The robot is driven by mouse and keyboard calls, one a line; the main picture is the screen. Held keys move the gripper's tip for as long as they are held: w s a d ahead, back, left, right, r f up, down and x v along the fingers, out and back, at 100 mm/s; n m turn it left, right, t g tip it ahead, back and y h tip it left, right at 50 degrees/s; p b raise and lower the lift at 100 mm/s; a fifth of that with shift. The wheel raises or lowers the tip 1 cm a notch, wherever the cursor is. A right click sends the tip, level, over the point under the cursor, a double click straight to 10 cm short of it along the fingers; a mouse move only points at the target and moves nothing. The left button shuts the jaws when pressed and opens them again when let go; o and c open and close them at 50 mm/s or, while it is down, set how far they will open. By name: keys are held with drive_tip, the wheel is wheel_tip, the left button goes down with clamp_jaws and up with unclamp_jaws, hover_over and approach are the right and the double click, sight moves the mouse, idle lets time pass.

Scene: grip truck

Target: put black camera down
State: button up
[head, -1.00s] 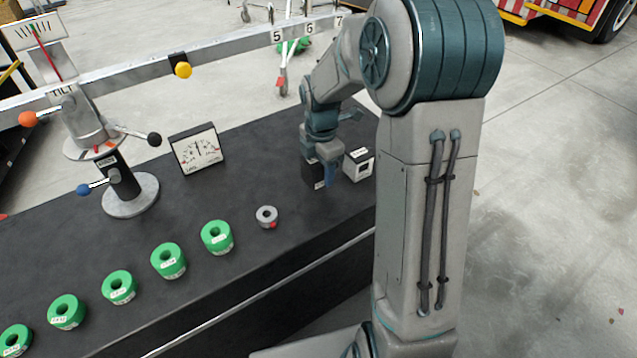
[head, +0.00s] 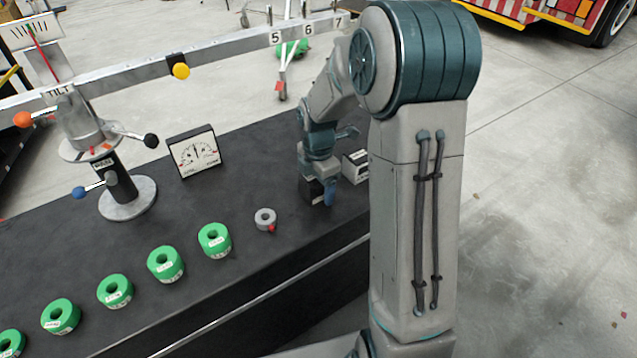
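The black camera (head: 311,191), a small dark box with a white label, is at the right end of the black table (head: 240,262). My gripper (head: 320,188) points down over it, with one blue finger against its right side; the other finger is hidden. The gripper appears shut on the camera. I cannot tell whether its underside touches the tabletop. A white-and-black box (head: 355,167) stands just to the right and behind the gripper, partly hidden by my arm.
A grey ring (head: 265,219) with a red knob lies left of the camera, beside a row of green weights (head: 214,240). A dial gauge (head: 194,153) and a balance stand (head: 128,197) are further left. A long metal beam (head: 225,45) crosses above the table's back.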

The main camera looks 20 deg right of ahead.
wheel_tip(320, 180, up, 11)
drive_tip(key=p, duration=0.2)
drive_tip(key=shift+r+p, duration=0.2)
drive_tip(key=shift+p, duration=0.15)
drive_tip(key=shift+s+r, duration=0.15)
drive_tip(key=shift+r, duration=0.35)
drive_tip(key=s+r+m+t, duration=0.1)
drive_tip(key=s+r+m, duration=0.1)
drive_tip(key=s+m, duration=1.8)
drive_tip(key=shift+s+m+t, duration=0.3)
drive_tip(key=shift+m+t, duration=0.1)
drive_tip(key=shift+m, duration=0.5)
drive_tip(key=shift+a+r, duration=0.1)
drive_tip(key=shift+r, duration=0.05)
wheel_tip(320, 180, up, 18)
drive_tip(key=t+p, duration=0.1)
drive_tip(key=p, duration=1.4)
drive_tip(key=shift+a+f+p, duration=0.2)
drive_tip(key=shift+f+p, duration=0.05)
drive_tip(key=shift+p, duration=0.15)
